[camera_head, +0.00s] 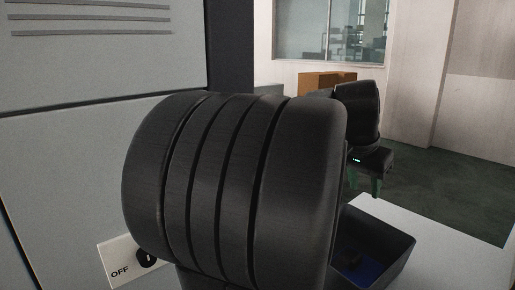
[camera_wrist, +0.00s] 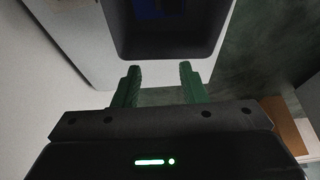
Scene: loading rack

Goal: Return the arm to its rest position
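My gripper (camera_wrist: 158,74) shows in the wrist view with two green fingers spread apart and nothing between them. In the head view, my gripper (camera_head: 363,184) is partly visible at the right, beyond a large dark ribbed part of my arm that fills the middle of the picture. The green fingers there point down, above and behind a dark open bin. My arm hides much of the scene behind it.
The dark bin (camera_head: 398,243) with a blue inside stands on a white surface (camera_head: 462,245). A grey cabinet (camera_head: 60,165) with an OFF-marked switch plate (camera_head: 117,268) is close on the left. A brown box (camera_head: 325,80) stands farther back. Dark green floor (camera_head: 460,185) is open at the right.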

